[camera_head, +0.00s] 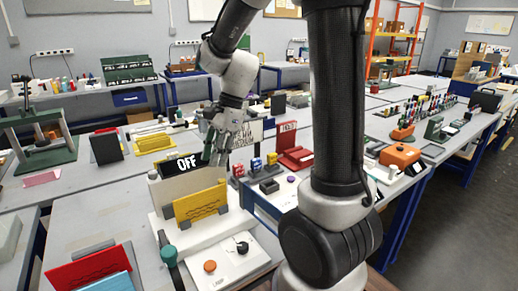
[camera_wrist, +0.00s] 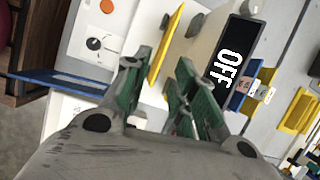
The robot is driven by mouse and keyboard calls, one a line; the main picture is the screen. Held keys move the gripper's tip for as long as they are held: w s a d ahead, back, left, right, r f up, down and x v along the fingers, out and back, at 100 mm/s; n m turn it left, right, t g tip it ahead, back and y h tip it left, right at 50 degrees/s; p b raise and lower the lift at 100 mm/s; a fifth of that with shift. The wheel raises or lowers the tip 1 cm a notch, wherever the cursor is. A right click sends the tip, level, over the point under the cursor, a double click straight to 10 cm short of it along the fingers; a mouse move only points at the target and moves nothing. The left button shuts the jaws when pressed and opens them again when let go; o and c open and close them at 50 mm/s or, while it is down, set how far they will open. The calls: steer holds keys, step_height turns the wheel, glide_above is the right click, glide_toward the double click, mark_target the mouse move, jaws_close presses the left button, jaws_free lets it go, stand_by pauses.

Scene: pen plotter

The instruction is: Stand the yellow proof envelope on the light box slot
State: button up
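The yellow proof envelope (camera_head: 200,204) stands upright, seen broad-side, on the white light box (camera_head: 239,262), in front of a dark display reading "OFF" (camera_head: 187,163). Grey blocks stand near its ends. In the wrist view the envelope (camera_wrist: 166,46) shows edge-on, and the display (camera_wrist: 229,65) is to its right. My gripper (camera_head: 216,152) is above and behind the envelope, fingers pointing down. In the wrist view my gripper (camera_wrist: 160,68) has its green-grey fingers spread, one on each side of the envelope in the picture; I see no contact. The envelope's seating in the slot is unclear.
An orange button (camera_head: 210,266) and a black knob (camera_head: 242,247) are on the light box's front. Another yellow piece (camera_head: 154,143) lies farther back. Small holders (camera_head: 269,187) crowd the right.

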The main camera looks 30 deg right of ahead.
steer(key=s+d+r+n+t+h, duration=0.2)
steer(key=s+d+r+n, duration=0.2)
steer(key=s+n, duration=0.4)
steer(key=s+d+r+n+t+h, duration=0.2)
steer(key=s+d+r+n, duration=0.2)
steer(key=s+n, duration=0.4)
steer(key=shift+s+d+r+n, duration=0.3)
steer(key=shift+s+d, duration=0.45)
steer(key=shift+s, duration=0.15)
